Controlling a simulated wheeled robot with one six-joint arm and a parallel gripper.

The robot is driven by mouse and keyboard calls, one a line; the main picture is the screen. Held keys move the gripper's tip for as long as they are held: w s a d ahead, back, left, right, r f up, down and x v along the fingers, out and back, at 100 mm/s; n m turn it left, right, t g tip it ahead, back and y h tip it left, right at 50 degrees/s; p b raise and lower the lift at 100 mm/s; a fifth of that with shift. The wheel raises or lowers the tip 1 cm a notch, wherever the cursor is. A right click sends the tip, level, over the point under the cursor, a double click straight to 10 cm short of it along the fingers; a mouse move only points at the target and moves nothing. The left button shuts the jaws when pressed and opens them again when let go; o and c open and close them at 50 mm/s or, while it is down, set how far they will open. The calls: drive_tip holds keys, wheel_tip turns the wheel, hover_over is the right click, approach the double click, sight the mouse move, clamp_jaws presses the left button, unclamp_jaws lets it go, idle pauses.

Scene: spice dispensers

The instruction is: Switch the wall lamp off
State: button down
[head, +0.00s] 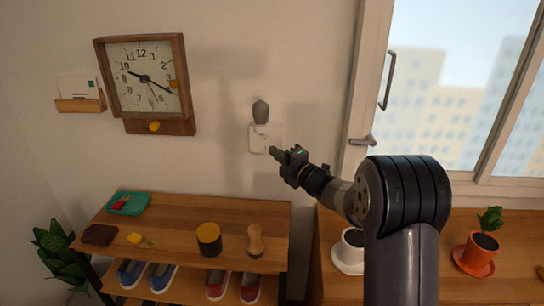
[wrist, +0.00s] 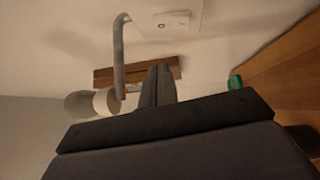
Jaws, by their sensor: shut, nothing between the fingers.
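The wall lamp (head: 260,112) has a dark grey rounded head above a white wall plate (head: 258,138). In the wrist view the lamp shows as a grey bent arm (wrist: 119,55) with a grey and white head, and the white plate (wrist: 175,24) carries a small pale switch panel at the top. I cannot tell whether the lamp is lit. My gripper (head: 274,151) is just right of and below the plate in the head view; contact cannot be told. Its fingers are shut and empty in the wrist view (wrist: 158,74).
A wooden clock (head: 146,78) hangs left of the lamp. A window with a handle (head: 388,80) is at right, above potted plants. Wall around the plate is clear.

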drive_tip(key=b+v, duration=0.1)
drive_tip(key=v, duration=0.5)
drive_tip(key=shift+s+d+r, duration=0.15)
drive_tip(key=shift+s+r, duration=0.15)
drive_tip(key=shift+r, duration=0.3)
